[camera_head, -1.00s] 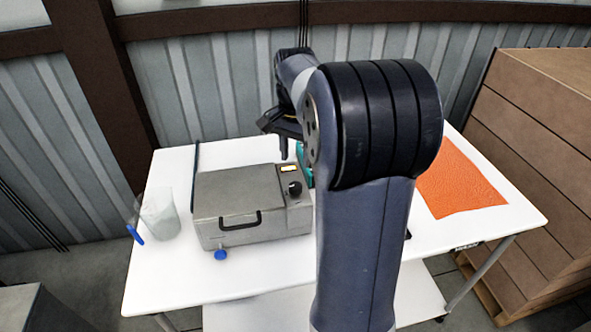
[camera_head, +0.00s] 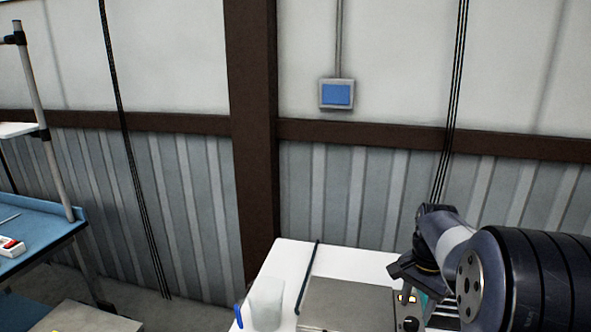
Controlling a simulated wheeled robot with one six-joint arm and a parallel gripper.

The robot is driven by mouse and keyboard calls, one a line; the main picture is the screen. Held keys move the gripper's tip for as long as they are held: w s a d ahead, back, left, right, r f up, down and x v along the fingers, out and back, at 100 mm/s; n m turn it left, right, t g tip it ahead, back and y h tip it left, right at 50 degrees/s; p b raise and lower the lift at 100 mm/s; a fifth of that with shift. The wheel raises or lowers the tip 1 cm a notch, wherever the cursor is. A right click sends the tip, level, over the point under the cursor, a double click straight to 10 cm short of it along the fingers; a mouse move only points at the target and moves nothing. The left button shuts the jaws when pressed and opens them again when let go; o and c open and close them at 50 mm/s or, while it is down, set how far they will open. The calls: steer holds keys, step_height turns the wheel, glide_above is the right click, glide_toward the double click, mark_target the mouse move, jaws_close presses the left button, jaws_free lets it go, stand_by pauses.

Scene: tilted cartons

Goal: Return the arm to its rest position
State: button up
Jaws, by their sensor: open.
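My arm rises at the lower right, with its large dark joint close to the camera. My gripper (camera_head: 410,283) hangs over the back right of the grey box-shaped device, above the white table (camera_head: 284,262). Its fingers are small and partly dark in the picture; they show open, with nothing seen in them. The grey device (camera_head: 345,303) is cut off by the lower edge, and a knob shows at its right side. A teal item behind the gripper is mostly hidden.
A translucent container (camera_head: 265,303) with a blue part stands at the table's left. A blue workbench (camera_head: 40,232) with a red and white item (camera_head: 11,246) is at the far left. A blue wall panel (camera_head: 336,94) hangs behind. Floor shows between bench and table.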

mark_target(412, 321)
step_height(412, 321, down, 5)
steer(key=shift+r, duration=0.1)
stand_by(0.3)
steer(key=shift+r, duration=0.15)
